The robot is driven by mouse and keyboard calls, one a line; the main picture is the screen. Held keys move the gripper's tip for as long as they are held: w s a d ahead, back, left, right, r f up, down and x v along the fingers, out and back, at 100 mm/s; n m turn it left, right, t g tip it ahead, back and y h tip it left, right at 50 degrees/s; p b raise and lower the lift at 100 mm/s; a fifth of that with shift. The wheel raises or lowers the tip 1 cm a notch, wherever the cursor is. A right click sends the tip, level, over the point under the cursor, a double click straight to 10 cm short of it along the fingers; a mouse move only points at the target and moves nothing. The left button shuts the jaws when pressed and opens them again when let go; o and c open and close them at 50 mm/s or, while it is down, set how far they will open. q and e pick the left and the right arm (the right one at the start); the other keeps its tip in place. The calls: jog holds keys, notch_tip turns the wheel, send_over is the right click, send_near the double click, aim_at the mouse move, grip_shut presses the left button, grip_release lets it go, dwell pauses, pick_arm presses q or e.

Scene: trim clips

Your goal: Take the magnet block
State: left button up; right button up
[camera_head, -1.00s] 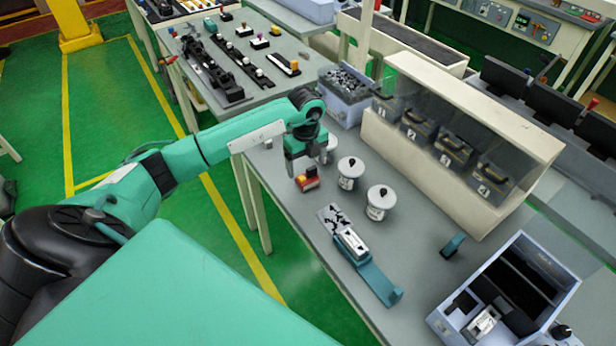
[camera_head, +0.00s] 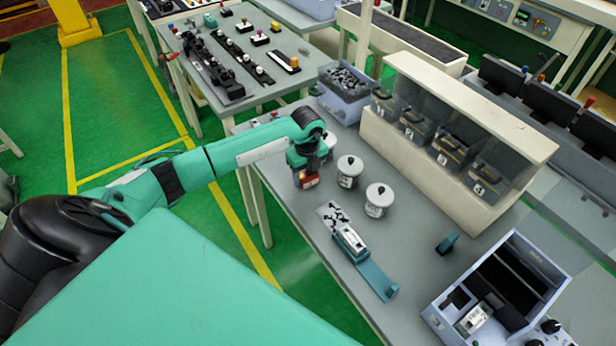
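The magnet block, as I take it, is a small red block (camera_head: 309,182) with a yellowish part on top. It is on the grey bench near its left edge, beside the white lidded pots. My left gripper (camera_head: 306,173) points down right at the block, with its fingers around the upper part. The gripper hides much of the block's top. It is too small to tell whether the fingers press on it or whether it is clear of the bench. My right gripper is not in view.
Two white pots (camera_head: 349,171) (camera_head: 378,199) stand just right of my gripper, with another partly hidden behind it. A teal fixture (camera_head: 374,277) lies nearer the front. A numbered cabinet (camera_head: 455,130) and a grey bin (camera_head: 344,95) stand behind. A blue-grey box (camera_head: 500,290) is at front right.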

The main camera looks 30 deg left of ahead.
pick_arm(q)
jog(key=shift+c, duration=0.6)
jog(key=shift+r, duration=0.15)
